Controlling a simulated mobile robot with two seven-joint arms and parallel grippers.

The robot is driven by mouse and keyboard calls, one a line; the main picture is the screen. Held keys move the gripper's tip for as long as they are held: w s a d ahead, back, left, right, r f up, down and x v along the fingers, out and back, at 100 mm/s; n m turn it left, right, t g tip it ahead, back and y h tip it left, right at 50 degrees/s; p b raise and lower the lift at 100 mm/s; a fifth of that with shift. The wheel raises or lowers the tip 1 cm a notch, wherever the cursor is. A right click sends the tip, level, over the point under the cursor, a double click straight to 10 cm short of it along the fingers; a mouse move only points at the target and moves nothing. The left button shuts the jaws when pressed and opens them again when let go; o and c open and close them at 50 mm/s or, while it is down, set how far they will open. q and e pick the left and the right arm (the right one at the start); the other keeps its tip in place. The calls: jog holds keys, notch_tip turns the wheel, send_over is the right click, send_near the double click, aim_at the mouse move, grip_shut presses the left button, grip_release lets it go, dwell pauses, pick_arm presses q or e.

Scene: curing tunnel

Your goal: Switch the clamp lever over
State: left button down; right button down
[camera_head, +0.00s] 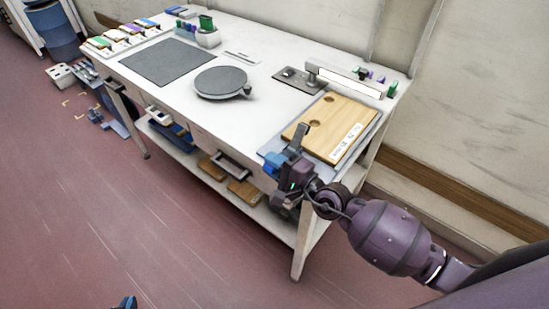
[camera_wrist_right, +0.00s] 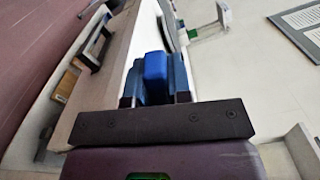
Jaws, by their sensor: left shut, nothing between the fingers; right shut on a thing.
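My right gripper (camera_head: 275,161) is at the table's front edge, by the near left corner of the grey plate under the wooden board. In the right wrist view its blue fingers (camera_wrist_right: 154,88) are shut on a brighter blue block, which looks like the handle of the clamp lever (camera_wrist_right: 156,68). The rest of the lever and its pivot are hidden, so I cannot tell its angle. My left gripper (camera_head: 127,302) shows only as a small blue tip at the bottom edge of the head view, far from the table, shut and empty.
The wooden board (camera_head: 318,126) with a label lies on the grey plate (camera_head: 370,128). A round turntable (camera_head: 220,82) and a dark mat (camera_head: 167,62) lie on the white table (camera_head: 215,125). A lower shelf holds trays. The floor in front is clear.

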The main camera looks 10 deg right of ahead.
jog(key=shift+f+n, duration=0.3)
pick_arm(q)
jog(key=shift+s+f, duration=0.15)
jog(key=shift+f, duration=0.05)
jog(key=shift+s+f, duration=0.15)
jog(key=shift+s, duration=0.05)
pick_arm(e)
jog(key=shift+f, duration=0.1)
jog(key=c, duration=1)
grip_release()
jog(key=shift+c, duration=0.2)
pick_arm(q)
jog(key=shift+w, duration=0.25)
